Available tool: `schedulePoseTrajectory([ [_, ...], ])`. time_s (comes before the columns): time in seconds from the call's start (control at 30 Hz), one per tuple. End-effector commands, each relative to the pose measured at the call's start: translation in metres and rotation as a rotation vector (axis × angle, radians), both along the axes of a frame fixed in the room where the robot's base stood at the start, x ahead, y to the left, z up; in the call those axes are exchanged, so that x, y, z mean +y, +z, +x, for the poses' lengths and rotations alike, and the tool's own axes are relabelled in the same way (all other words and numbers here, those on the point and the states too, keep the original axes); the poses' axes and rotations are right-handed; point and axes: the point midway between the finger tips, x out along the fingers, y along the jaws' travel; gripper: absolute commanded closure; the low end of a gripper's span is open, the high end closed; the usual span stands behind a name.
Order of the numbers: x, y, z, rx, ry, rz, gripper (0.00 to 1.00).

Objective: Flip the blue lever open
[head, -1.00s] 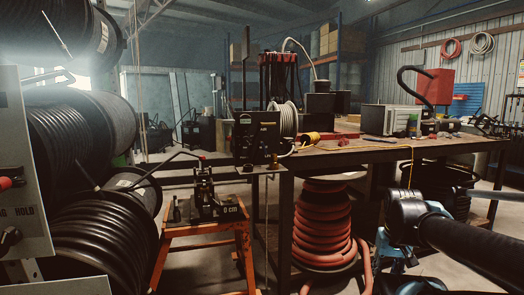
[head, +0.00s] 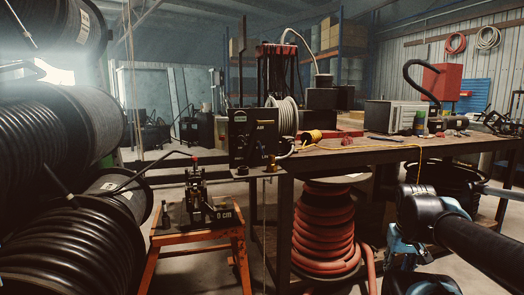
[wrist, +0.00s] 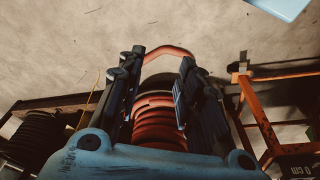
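I cannot make out a blue lever for certain in either view. In the head view, a small black press (head: 198,203) with a red-tipped lever stands on an orange stand (head: 205,238). A black control box (head: 253,138) marked AIR is at the table's near left corner. My gripper (wrist: 162,62) shows in the wrist view with its dark fingers apart and nothing between them. It points down over a reel of red hose (wrist: 160,118). In the head view its blue body shows at lower right, well right of the stand.
A light-blue edge (wrist: 287,8) of something unclear enters the wrist view at top right. Large reels of black hose (head: 70,245) fill the left. The workbench (head: 375,152) spans the right, with the red hose reel beneath it. Bare floor lies around the orange stand.

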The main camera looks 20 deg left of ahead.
Motion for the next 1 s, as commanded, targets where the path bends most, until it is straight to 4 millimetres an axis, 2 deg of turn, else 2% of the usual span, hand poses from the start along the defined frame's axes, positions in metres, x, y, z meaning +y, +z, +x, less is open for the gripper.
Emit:
schedulePoseTrajectory([
  [0.17, -0.009, 0.024, 0.052, -0.094, 0.278, -0.191, 0.67],
  [0.27, -0.01, 0.045, 0.094, -0.166, 0.505, -0.36, 0.67],
  [0.37, -0.002, 0.07, 0.138, -0.233, 0.741, -0.541, 0.67],
  [0.47, 0.017, 0.095, 0.18, -0.292, 0.971, -0.732, 0.67],
  [0.57, 0.046, 0.122, 0.219, -0.346, 1.197, -0.936, 0.67],
  [0.7, 0.102, 0.158, 0.264, -0.41, 1.496, -1.244, 0.67],
  [0.77, 0.132, 0.173, 0.279, -0.434, 1.617, -1.387, 0.67],
  [0.87, 0.187, 0.195, 0.297, -0.468, 1.802, -1.641, 0.67],
  [0.9, 0.211, 0.202, 0.302, -0.479, 1.869, -1.751, 0.67],
  [0.97, 0.248, 0.212, 0.306, -0.491, 1.96, -1.919, 0.67],
  [1.0, 0.273, 0.218, 0.306, -0.496, 2.011, -2.036, 0.67],
])
